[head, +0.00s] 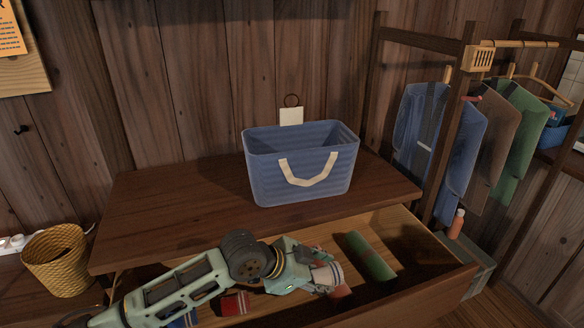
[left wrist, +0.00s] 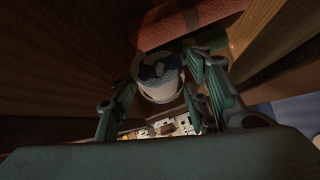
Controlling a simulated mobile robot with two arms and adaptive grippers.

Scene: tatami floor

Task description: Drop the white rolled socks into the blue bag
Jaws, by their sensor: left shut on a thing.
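The blue bag (head: 275,180) stands upright and open-topped on the wooden dresser top, with a pale handle on its front. My left gripper (head: 322,280) is down in the open drawer in front of the dresser, below the bag. It is shut on the white rolled socks (head: 327,273), which are partly hidden by the fingers. In the left wrist view, the end of the socks' roll (left wrist: 160,88), white with dark blue, shows between the fingers. My right gripper is in no view.
The open drawer (head: 420,275) also holds a green roll (head: 370,257) and a red item (head: 234,304). The dresser top (head: 190,205) left of the bag is clear. A wicker basket (head: 57,262) stands at left, a clothes rack (head: 462,120) at right.

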